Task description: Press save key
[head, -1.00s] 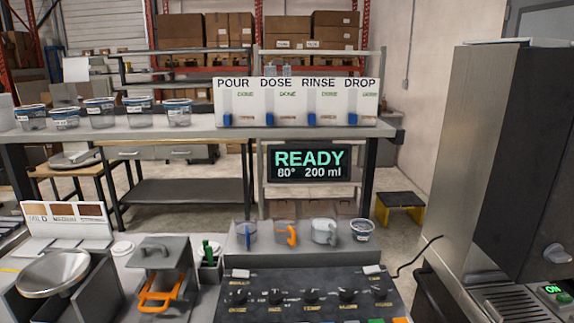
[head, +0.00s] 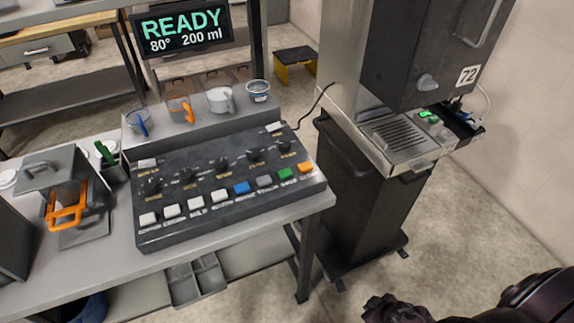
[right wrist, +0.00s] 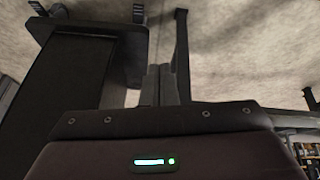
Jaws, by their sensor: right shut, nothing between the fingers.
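The dark control panel (head: 225,190) lies on the table, with a row of coloured keys along its front edge. From left to right these are several white keys (head: 172,211), a blue key (head: 241,187), a grey key (head: 264,181), a green key (head: 286,173) and an orange key (head: 305,168). The labels are too small to read, so I cannot tell which is the save key. My right gripper (right wrist: 161,72) is shut and empty in the right wrist view. In the head view my right arm shows at the bottom right, apart from the panel. My left gripper is out of view.
A READY screen (head: 187,28) hangs behind. Floor in front of the cabinet is clear.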

